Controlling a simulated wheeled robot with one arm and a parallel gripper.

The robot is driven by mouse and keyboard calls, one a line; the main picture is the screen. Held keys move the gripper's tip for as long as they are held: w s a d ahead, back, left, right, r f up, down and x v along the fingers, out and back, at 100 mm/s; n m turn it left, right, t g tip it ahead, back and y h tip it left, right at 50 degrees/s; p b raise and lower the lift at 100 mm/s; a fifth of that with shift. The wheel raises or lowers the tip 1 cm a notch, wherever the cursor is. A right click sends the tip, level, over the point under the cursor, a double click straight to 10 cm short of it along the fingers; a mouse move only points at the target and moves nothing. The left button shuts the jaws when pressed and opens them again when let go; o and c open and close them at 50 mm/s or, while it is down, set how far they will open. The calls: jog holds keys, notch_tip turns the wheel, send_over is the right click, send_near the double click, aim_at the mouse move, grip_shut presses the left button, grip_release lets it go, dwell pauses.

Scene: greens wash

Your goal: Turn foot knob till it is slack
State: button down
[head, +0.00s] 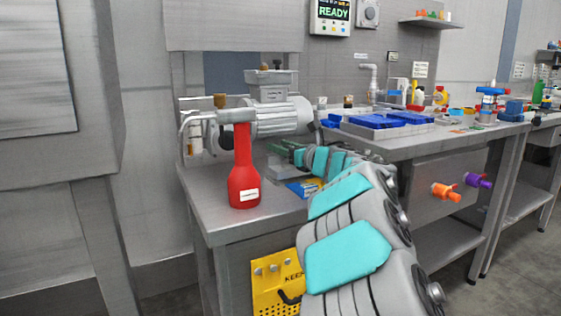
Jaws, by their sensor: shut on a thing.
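A grey motor-driven pump (277,117) with a ribbed body and a square hopper stands at the back of the left metal bench. My arm reaches in from the lower right, and my gripper (294,157) is at the foot of this machine, low over the bench top. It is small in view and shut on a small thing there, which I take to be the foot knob. The knob itself is hidden by my gripper and wrist, so its turn and tightness do not show.
A red bottle (243,185) stands upright at the bench front, left of my gripper. Blue trays (375,127) sit on the right bench. Orange (446,192) and purple (478,180) valve handles stick out on the right.

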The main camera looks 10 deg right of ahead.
jog(key=shift+d+f+m+t+h+b, duration=0.1)
jog(key=shift+f+m+t+h+b, duration=0.25)
jog(key=shift+m+h+b, duration=0.45)
jog(key=shift+w+d+r+m+t+h+b, duration=0.1)
jog(key=shift+d+r+m+t+h+b, duration=0.1)
jog(key=shift+h+b, duration=0.25)
jog(key=shift+w+d+r+m+t+h+b, duration=0.1)
jog(key=shift+r+m+t+h+b, duration=0.15)
jog(key=shift+h, duration=0.3)
jog(key=shift+f, duration=0.1)
jog(key=shift+c, duration=1.6)
grip_release()
jog(key=shift+s, duration=0.15)
jog(key=shift+v, duration=3.8)
